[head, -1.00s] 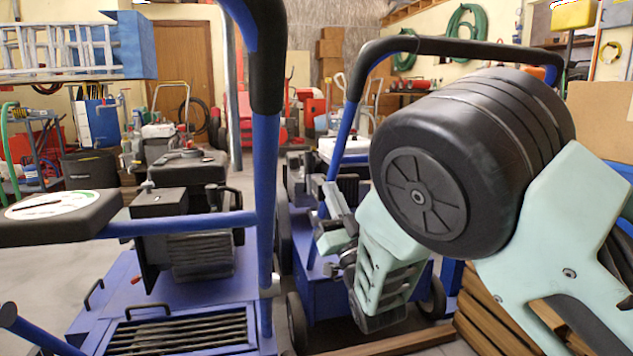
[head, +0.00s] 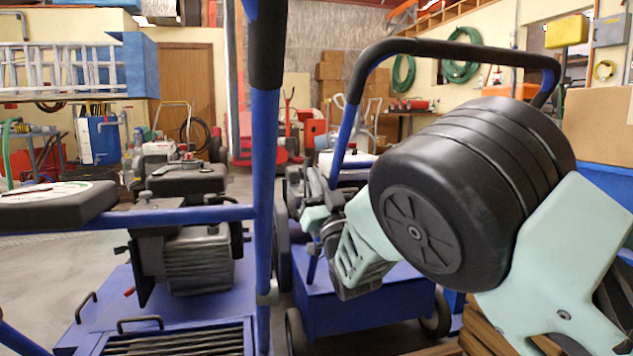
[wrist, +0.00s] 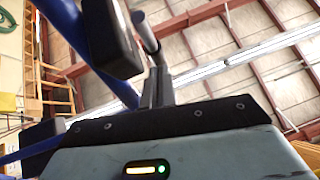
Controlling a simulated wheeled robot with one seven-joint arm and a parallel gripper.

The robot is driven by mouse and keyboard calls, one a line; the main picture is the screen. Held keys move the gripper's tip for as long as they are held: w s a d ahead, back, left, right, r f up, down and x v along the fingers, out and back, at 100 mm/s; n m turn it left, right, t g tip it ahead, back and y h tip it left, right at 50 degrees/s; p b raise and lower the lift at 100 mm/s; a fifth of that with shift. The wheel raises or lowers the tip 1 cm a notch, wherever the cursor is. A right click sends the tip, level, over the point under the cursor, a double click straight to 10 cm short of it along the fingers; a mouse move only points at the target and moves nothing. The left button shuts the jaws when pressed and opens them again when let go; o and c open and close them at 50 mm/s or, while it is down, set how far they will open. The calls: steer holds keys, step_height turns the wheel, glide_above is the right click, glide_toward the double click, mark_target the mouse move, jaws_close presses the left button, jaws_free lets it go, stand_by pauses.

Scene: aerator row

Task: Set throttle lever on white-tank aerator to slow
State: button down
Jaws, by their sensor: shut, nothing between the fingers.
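The aerator with a white tank (head: 345,159) stands in the middle of the head view, behind my arm, with a blue deck and a black-topped blue handle. My gripper (head: 316,183) is beside this machine's handle and engine area. In the wrist view my gripper's dark fingers (wrist: 158,86) are shut and empty. A grey rod with a rounded end (wrist: 146,32) shows just past the fingertips and may be the throttle lever; I cannot tell whether they touch. A black box (wrist: 108,38) sits beside it near a blue bar. The lever's slow mark is not visible.
Another blue aerator (head: 185,250) with a dark tank stands at the left front. Its control box with a dial (head: 55,203) and its tall handle post (head: 264,190) are close to me. A cardboard box (head: 600,130) is at right. Grey floor shows at left.

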steer(key=p, duration=0.1)
steer(key=r+g+h+p, duration=0.1)
steer(key=p, duration=0.1)
steer(key=shift+w+r, duration=0.25)
steer(key=shift+w, duration=0.05)
steer(key=g+p, duration=0.1)
steer(key=p, duration=0.1)
steer(key=w+m+g+h+p, duration=0.1)
steer(key=p, duration=0.1)
steer(key=shift+a+f, duration=0.2)
steer(key=shift+f, duration=0.1)
